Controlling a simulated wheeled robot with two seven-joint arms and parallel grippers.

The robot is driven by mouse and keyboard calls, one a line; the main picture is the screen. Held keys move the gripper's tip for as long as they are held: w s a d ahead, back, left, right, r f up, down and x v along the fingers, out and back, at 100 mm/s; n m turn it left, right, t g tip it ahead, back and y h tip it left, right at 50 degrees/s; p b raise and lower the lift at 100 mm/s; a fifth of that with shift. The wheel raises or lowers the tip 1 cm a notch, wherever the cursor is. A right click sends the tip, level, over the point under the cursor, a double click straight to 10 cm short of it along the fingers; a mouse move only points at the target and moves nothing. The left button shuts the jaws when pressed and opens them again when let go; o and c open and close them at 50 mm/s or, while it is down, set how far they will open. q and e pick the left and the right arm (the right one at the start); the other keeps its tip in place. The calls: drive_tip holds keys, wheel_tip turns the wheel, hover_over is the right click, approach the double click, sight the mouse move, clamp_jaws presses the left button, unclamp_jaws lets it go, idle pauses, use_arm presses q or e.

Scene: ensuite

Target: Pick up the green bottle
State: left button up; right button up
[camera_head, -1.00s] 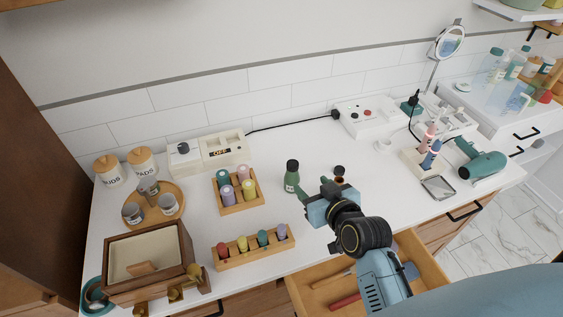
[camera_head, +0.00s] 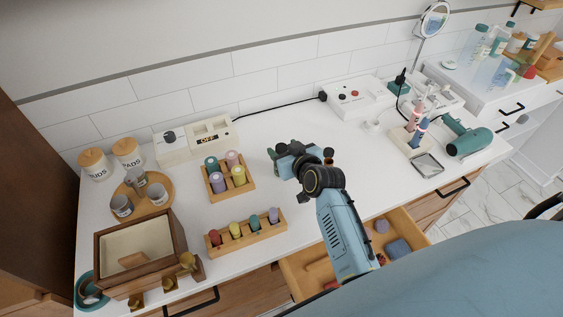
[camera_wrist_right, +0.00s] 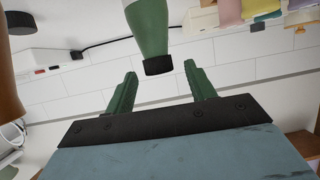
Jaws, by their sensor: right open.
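The green bottle (camera_wrist_right: 149,30) with a black cap shows in the right wrist view, upside down in that picture. Its cap is just beyond the gap between my right fingertips, and nothing is between the fingers. My right gripper (camera_wrist_right: 160,78) is open, with its two green fingers apart. In the head view my right gripper (camera_head: 283,151) is over the middle of the white counter, and it hides the bottle, so I cannot make the bottle out there. My left gripper is not in view.
A wooden holder of coloured bottles (camera_head: 232,191) and a wooden rack (camera_head: 247,237) stand left of my gripper. A small dark bottle (camera_head: 328,155) is close on its right. An open drawer (camera_head: 296,283) lies below my arm. The counter behind is mostly clear.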

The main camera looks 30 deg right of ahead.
drive_tip(key=shift+x, duration=1.1)
clamp_jaws()
